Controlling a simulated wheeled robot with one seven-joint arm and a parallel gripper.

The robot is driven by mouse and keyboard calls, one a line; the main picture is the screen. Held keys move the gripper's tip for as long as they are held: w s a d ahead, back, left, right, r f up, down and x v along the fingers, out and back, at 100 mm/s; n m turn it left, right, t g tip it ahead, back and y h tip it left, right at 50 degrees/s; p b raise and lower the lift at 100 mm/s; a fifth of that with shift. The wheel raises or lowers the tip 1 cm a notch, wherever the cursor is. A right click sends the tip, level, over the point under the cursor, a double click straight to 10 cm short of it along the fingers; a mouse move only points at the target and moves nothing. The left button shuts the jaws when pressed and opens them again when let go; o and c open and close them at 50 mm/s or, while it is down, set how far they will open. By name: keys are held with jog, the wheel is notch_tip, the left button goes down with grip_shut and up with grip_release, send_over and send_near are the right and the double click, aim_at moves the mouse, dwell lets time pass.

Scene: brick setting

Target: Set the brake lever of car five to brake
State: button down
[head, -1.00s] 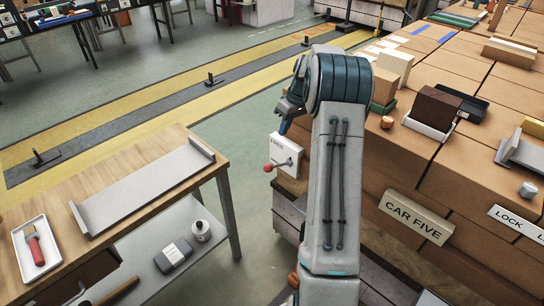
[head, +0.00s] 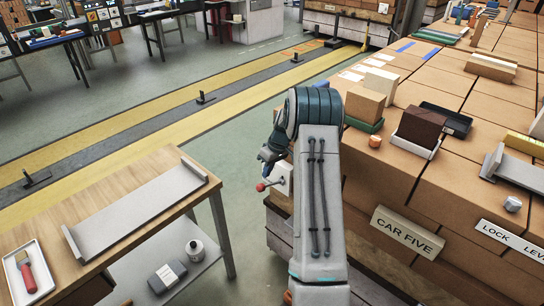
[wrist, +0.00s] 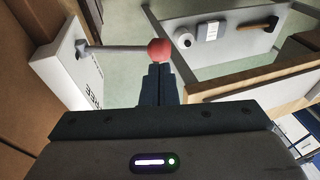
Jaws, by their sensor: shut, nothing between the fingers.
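The brake lever is a metal rod with a red ball knob (head: 260,187) on a white plate (head: 284,182) at the side of the car five stack. In the wrist view the rod (wrist: 115,47) runs sideways from the plate (wrist: 70,80) to the red knob (wrist: 159,50). Part of the word FREE shows on the plate; other lettering near the rod is too small to read. My gripper (wrist: 159,78) is shut and empty, its tips just below the knob in the picture; I cannot tell if they touch. In the head view my gripper (head: 268,165) is just above the knob.
The CAR FIVE sign (head: 407,232) is on the brown crate stack to the right. A wooden bench (head: 130,238) with a grey tray (head: 140,212) stands at left, its lower shelf (head: 185,262) holding small items. Green floor lies between bench and stack.

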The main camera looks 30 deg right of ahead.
aim_at(262, 184)
jog(key=p+x, duration=0.1)
jog(key=x, duration=0.2)
jog(key=shift+a+f, duration=0.1)
jog(key=shift+f, duration=0.4)
